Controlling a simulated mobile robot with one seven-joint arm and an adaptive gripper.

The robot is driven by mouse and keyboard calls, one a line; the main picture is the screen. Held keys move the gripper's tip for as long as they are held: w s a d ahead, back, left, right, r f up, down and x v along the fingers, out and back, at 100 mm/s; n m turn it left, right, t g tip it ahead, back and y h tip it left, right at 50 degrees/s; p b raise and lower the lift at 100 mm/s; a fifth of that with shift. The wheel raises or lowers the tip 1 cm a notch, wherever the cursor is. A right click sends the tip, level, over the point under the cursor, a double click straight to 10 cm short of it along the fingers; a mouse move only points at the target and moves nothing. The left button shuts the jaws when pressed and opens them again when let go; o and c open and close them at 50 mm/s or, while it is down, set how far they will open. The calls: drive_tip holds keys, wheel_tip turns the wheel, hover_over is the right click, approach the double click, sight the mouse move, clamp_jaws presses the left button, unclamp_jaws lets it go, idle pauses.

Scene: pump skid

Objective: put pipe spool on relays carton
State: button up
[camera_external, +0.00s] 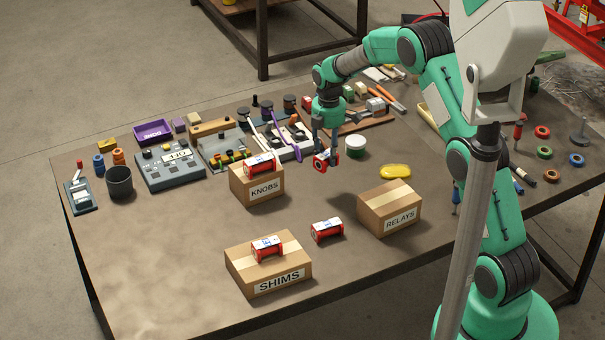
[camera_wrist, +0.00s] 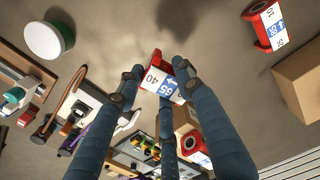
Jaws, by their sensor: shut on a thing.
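A red pipe spool with a white and blue label (camera_external: 322,162) is held in my gripper (camera_external: 319,152). It is above the table, between the knobs carton and the white tub. In the wrist view the fingers close around the same spool (camera_wrist: 162,82). Another red spool (camera_external: 326,231) lies on the table left of the relays carton.
The knobs carton (camera_external: 257,187) and shims carton (camera_external: 268,273) each carry a red spool. A white tub with green (camera_external: 355,147) and a yellow oval item (camera_external: 395,171) are near the relays carton. Tools and devices crowd the back; the front-left table is clear.

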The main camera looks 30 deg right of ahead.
drive_tip(key=m+p, duration=0.1)
drive_tip(key=p, duration=0.3)
approach(392, 195)
drive_tip(key=w+a, duration=0.4)
drive_tip(key=a, duration=0.1)
drive_tip(key=shift+w+f, duration=0.2)
drive_tip(key=s+d+m+p, duration=0.2)
drive_tip(key=s+d+p, duration=0.1)
drive_tip(key=s, duration=1.7)
drive_tip(key=shift+s+r, duration=0.25)
drive_tip(key=w, duration=0.5)
drive_tip(key=w+d+f, duration=0.1)
drive_tip(key=w, duration=0.4)
drive_tip(key=w+d, duration=0.1)
drive_tip(key=w, duration=0.5)
drive_tip(key=shift+f, duration=0.25)
drive_tip(key=shift+c, duration=0.2)
drive_tip(key=shift+f+b, duration=0.3)
drive_tip(key=shift+f, duration=1.45)
drive_tip(key=shift+f, duration=0.15)
